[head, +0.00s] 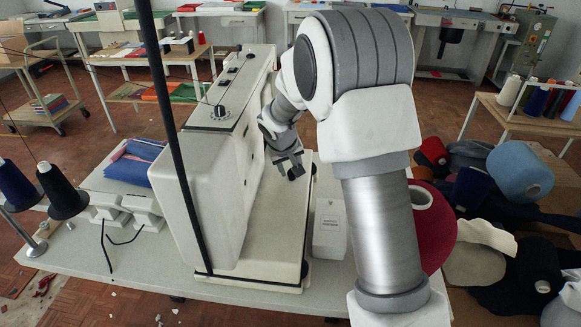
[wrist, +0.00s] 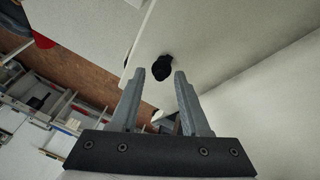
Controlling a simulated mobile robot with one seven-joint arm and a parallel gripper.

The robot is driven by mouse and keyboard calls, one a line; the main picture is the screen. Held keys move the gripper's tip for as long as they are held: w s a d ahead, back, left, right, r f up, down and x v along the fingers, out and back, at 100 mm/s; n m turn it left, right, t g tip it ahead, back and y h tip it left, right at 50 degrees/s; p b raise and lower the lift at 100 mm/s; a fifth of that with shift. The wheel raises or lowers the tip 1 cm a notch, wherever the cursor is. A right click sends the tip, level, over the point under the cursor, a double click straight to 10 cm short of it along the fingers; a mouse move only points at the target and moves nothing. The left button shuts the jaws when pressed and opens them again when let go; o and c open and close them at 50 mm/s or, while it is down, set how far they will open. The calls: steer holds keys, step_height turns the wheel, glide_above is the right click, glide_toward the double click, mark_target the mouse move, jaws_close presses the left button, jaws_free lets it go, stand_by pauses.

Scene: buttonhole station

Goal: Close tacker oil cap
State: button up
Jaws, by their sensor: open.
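The tacker (head: 225,150) is a large white machine on the table, with a flat white bed (head: 262,225) on its right side. In the wrist view, a small black cap-like part (wrist: 161,69) sits at the edge of a white surface, just beyond my fingertips and roughly between them. It looks like the oil cap; how far it stands open is not clear. My gripper (wrist: 156,77) has its two grey fingers apart with nothing held. In the head view my gripper (head: 290,166) is low over the far part of the bed, where the cap cannot be told from the dark fingertips.
A small white box (head: 329,228) stands right of the bed. A black post (head: 165,110) rises in front of the machine. Folded blue cloth (head: 133,162) and dark thread cones (head: 60,190) are at left.

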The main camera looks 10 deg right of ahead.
jaws_close()
steer(key=shift+w+r+g+p, duration=0.1)
steer(key=shift+r+g+p, duration=0.25)
steer(key=shift+p, duration=0.95)
steer(key=shift+w+d+g+p, duration=0.1)
steer(key=shift+g+p, duration=0.15)
steer(key=shift+p, duration=0.45)
steer(key=p, duration=0.2)
steer(key=g+p, duration=0.1)
steer(key=shift+w+d+f+y+p, duration=0.1)
steer(key=shift+w+f+y+p, duration=0.05)
steer(key=shift+w+y+p, duration=0.2)
steer(key=shift+w+f+g+y+p, duration=0.15)
steer(key=shift+g+y+p, duration=0.05)
steer(key=shift+g+p, duration=0.35)
steer(key=shift+w+f+g+y+p, duration=0.15)
steer(key=shift+g+p, duration=0.3)
steer(key=shift+p, duration=0.2)
steer(key=shift+w+d+f+g+y+p, duration=0.15)
steer(key=shift+w+f+g+p, duration=0.1)
steer(key=shift+g, duration=0.3)
steer(key=shift+w+d+f+g+y+p, duration=0.15)
steer(key=shift+g+p, duration=0.1)
steer(key=shift+g, duration=0.3)
steer(key=shift+a, duration=0.1)
